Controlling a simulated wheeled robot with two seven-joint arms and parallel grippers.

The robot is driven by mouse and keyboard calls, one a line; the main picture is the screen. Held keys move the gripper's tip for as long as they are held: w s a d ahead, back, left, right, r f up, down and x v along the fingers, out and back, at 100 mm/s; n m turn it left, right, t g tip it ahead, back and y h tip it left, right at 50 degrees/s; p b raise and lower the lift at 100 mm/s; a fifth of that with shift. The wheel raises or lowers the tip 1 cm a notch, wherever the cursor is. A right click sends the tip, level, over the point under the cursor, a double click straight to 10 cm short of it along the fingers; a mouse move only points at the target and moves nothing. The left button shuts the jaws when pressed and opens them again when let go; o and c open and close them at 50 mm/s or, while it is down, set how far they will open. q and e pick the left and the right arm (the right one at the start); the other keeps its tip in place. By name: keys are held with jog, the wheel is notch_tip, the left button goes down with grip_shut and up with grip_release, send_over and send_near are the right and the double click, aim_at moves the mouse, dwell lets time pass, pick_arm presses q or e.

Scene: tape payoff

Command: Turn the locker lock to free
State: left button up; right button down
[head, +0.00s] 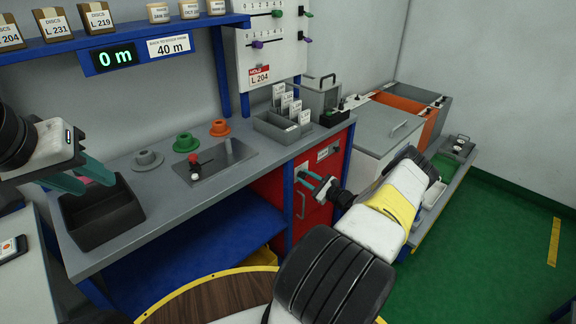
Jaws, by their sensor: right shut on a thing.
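The red locker (320,208) is under the right end of the grey bench, with a small label on its front. My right gripper (307,179) reaches in from the right and is shut at the locker's upper left front, on what appears to be the lock. The fingers mostly hide the lock, so its setting cannot be read. A handle shows just below, on the locker's front. My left gripper (82,176) is open and empty over the dark open bin at the bench's left end, its teal fingers apart.
The bench (150,205) carries a dark bin (100,215), grey, green and orange discs, a panel with a red-knobbed lever (193,168), and a divided card tray (282,128). A display (113,57) reads 0 m. Green floor is clear at right.

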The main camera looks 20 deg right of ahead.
jog(key=n, duration=0.6)
jog(key=shift+f, duration=0.1)
jog(key=n, duration=0.6)
jog(key=shift+a+f, duration=0.1)
jog(key=shift+f, duration=0.05)
jog(key=shift+s+n, duration=0.1)
jog(key=shift+n, duration=0.2)
jog(key=c, duration=1.1)
grip_release()
jog(key=v, duration=0.7)
jog(key=shift+s, duration=0.35)
jog(key=shift+s+d, duration=0.1)
jog(key=shift+d, duration=0.1)
